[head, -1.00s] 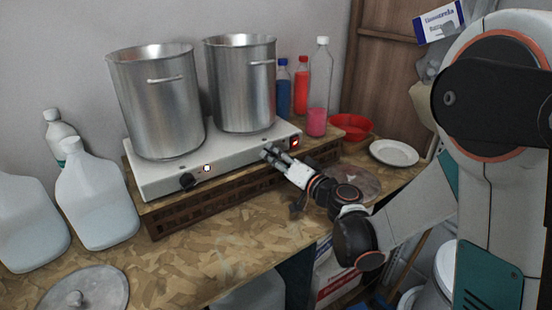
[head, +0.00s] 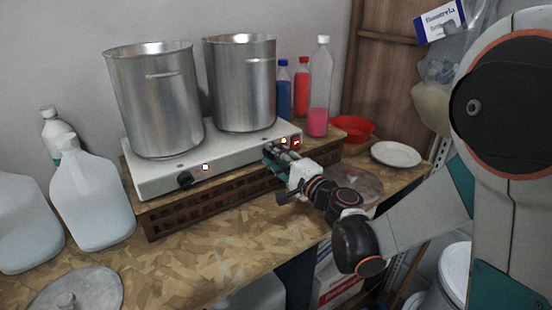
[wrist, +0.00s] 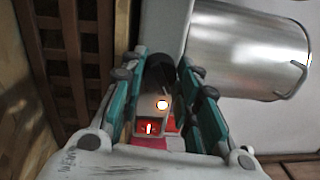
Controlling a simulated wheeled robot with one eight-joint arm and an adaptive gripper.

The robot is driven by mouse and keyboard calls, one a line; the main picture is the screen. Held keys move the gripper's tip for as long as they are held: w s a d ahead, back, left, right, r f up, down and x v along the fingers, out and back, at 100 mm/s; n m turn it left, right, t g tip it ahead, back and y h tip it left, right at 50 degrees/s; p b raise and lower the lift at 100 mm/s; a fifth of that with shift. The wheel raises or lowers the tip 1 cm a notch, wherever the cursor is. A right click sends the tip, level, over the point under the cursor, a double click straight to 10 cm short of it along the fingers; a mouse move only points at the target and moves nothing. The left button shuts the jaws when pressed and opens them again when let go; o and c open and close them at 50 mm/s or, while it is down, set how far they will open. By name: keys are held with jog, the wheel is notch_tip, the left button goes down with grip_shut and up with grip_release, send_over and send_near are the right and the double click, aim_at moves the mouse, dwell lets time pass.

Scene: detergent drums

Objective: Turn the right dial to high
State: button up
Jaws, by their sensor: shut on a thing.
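The white double hot plate (head: 150,186) stands on a slatted wooden stand and carries two steel pots. Its left dial (head: 186,179) is black and free on the front face. My gripper (head: 270,153) is at the right part of that face and hides the right dial in the head view. In the wrist view, the dark right dial (wrist: 160,74) shows partly between the fingertips of my gripper (wrist: 164,66), which is shut on it. A lit indicator (wrist: 162,104) and a red switch (wrist: 149,128) lie beside the dial. The dial's setting cannot be read.
The left pot (head: 160,105) and right pot (head: 242,90) stand above the dials. Blue, red and pink bottles, a red bowl (head: 352,127) and a white plate (head: 396,153) are to the right. White jugs (head: 95,200) stand left. The front table is mostly clear.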

jog(key=shift+m, duration=0.7)
jog(key=o, duration=1.1)
jog(key=shift+c, duration=0.2)
jog(key=shift+s, duration=0.1)
jog(key=v, duration=1.2)
jog(key=shift+a, duration=0.15)
